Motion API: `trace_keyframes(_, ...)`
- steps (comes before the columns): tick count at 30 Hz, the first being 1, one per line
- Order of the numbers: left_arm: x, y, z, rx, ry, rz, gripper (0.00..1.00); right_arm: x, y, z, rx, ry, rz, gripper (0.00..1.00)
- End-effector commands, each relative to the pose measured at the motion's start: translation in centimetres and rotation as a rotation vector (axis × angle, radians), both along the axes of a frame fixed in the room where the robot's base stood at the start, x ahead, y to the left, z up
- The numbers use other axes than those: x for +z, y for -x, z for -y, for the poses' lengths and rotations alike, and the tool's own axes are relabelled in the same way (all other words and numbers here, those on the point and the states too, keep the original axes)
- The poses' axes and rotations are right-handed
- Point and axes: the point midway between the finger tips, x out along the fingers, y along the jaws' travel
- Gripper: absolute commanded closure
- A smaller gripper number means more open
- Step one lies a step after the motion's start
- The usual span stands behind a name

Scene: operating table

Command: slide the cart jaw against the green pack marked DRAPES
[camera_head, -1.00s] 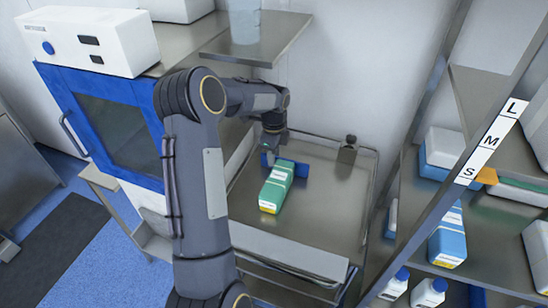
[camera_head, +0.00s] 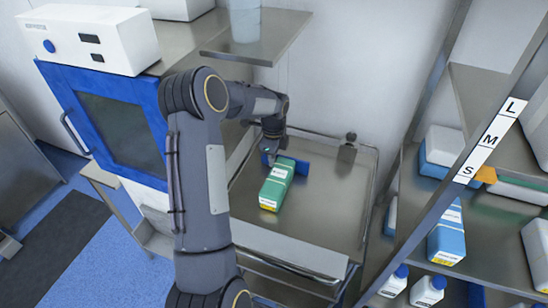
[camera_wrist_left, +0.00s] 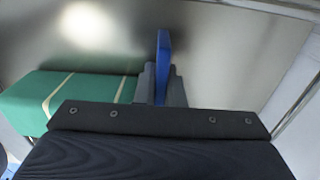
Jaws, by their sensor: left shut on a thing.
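The green pack (camera_head: 277,188), with a white label and yellow end, lies on the steel top of the cart (camera_head: 325,205). The blue jaw (camera_head: 302,169) stands upright at the pack's far end. My left gripper (camera_head: 271,152) is above the far end and is shut on the blue jaw. In the left wrist view the blue jaw (camera_wrist_left: 164,55) is between the two dark fingers (camera_wrist_left: 162,88), and the green pack (camera_wrist_left: 80,98) lies to their left. The gripper hides the meeting place, so I cannot tell whether jaw and pack touch. My right gripper is out of view.
A dark knob (camera_head: 349,139) stands at the cart's back edge, and a rail runs around the top. The cart top right of the pack is clear. A shelf rack (camera_head: 490,215) with boxes and bottles stands right. A blue-doored cabinet (camera_head: 118,125) stands left.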

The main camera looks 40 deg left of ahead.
Motion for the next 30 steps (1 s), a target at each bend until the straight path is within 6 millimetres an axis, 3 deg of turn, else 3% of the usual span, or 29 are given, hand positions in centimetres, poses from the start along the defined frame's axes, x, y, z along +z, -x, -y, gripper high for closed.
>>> trace_keyframes(9, 0.0, -0.4, 0.0, 0.0, 0.002, 0.001, 1.0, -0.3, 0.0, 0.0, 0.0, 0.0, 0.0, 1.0)
trace_keyframes(10, 0.0, -0.4, 0.0, 0.0, 0.002, 0.001, 0.89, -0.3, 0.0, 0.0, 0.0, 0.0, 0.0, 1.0)
trace_keyframes(15, 0.0, -0.4, 0.0, 0.0, 0.001, -0.001, 0.69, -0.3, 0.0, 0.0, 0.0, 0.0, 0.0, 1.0)
trace_keyframes(24, 0.2, -0.4, 0.0, 0.0, 0.0, 0.0, 0.69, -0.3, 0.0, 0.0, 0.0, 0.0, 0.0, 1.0)
trace_keyframes(30, 3.0, -0.5, -0.1, 0.001, -0.002, 0.004, 0.69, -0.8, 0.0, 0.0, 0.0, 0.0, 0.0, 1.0)
